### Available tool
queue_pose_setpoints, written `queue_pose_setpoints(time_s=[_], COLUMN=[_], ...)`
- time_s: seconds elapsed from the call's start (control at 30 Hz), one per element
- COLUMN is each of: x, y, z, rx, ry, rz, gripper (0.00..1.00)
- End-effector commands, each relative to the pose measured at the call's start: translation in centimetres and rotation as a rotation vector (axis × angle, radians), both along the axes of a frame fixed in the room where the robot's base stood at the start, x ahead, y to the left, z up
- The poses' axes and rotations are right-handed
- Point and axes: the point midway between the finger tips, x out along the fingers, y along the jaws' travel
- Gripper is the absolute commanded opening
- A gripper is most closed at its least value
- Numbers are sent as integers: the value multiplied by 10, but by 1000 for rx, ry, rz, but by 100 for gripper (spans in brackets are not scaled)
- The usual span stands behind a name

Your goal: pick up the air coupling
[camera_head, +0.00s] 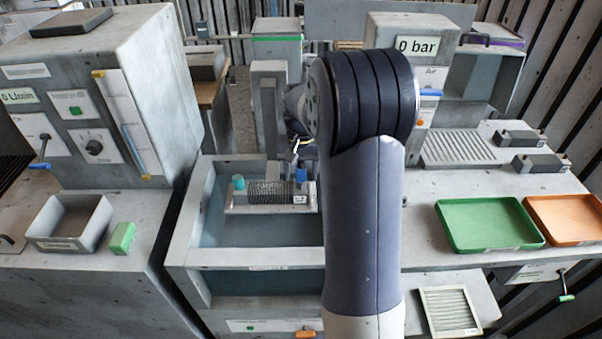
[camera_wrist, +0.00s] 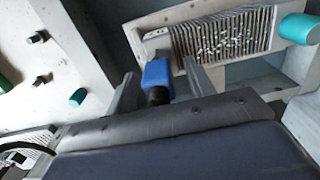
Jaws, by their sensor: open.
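A blue fitting with a black end, apparently the air coupling (camera_wrist: 158,75), sits at one end of a finned metal core (camera_wrist: 225,38) in the wrist view. In the head view the blue fitting (camera_head: 301,174) stands at the right end of the core (camera_head: 270,193), partly hidden by my arm. My gripper (camera_wrist: 161,79) is open, with one finger on each side of the blue fitting; whether they touch it cannot be told. In the head view my gripper is mostly hidden behind my arm. A teal cap (camera_wrist: 298,28) is at the core's other end.
The core lies in a grey basin (camera_head: 293,259). A grey machine (camera_head: 130,95) stands left, with an open box (camera_head: 48,240) and green block (camera_head: 121,238). Green (camera_head: 447,233) and orange (camera_head: 593,238) trays lie right. A "0 bar" unit (camera_head: 418,45) stands behind.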

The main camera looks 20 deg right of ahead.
Motion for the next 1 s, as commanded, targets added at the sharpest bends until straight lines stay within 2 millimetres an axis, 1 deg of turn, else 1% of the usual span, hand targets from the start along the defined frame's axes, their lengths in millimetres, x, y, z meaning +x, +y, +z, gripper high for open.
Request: queue_pose_setpoints(time_s=[0.17, 0.77, 0.8, 1.0], x=[0, 0, 0, 1], y=[0, 0, 0, 0], z=[0, 1, 1, 1], rx=[0, 0, 0, -1], ry=[-1, -1, -1, -2], rz=[0, 0, 0, 0], gripper=[51, 2, 0, 0])
